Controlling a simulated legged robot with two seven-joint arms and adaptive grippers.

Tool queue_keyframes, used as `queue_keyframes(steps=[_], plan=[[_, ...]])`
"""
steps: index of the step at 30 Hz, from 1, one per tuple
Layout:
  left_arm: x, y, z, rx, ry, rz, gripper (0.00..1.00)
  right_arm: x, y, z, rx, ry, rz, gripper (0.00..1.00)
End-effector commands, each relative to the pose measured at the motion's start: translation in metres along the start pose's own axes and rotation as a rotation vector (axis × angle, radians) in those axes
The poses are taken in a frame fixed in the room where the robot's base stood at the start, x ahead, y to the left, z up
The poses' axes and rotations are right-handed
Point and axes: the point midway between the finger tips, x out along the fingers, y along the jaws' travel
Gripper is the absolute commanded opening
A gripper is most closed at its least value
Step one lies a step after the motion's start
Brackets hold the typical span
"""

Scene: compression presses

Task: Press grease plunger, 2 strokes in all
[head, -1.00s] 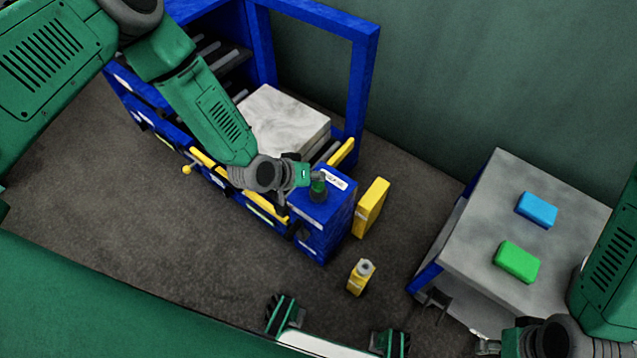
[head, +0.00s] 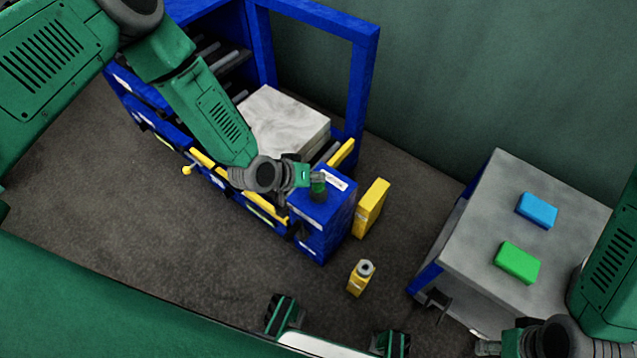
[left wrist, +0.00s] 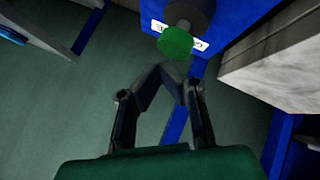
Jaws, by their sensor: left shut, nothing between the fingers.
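The grease plunger is a green knob (head: 318,185) on top of the blue housing (head: 325,215) at the press's front corner, beside a white label. In the left wrist view the green knob (left wrist: 176,41) sits on a dark grey stem just beyond my fingertips. My left gripper (head: 304,174) is at the knob's left in the head view; its shut, empty fingertips (left wrist: 170,70) come together close to the knob. Whether they touch it I cannot tell. My right gripper (head: 489,347) is partly visible at the bottom edge, away from the press; its fingers are unclear.
A pale block (head: 285,120) lies inside the blue press frame. A yellow panel (head: 371,208) stands beside the housing, and a yellow bottle (head: 358,283) is in front. A grey-topped table (head: 470,225) at right carries a blue block (head: 537,210) and a green block (head: 517,262).

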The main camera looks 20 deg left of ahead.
Motion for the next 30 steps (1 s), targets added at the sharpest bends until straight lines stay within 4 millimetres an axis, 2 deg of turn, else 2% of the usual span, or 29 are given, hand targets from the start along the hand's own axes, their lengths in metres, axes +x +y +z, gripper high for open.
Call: queue_keyframes(steps=[30], plan=[[0.0081, -0.0060, 0.0065, 0.000, 0.000, 0.000, 0.00, 0.0091, -0.0001, 0.0005, 0.000, 0.000, 0.000, 0.40]])
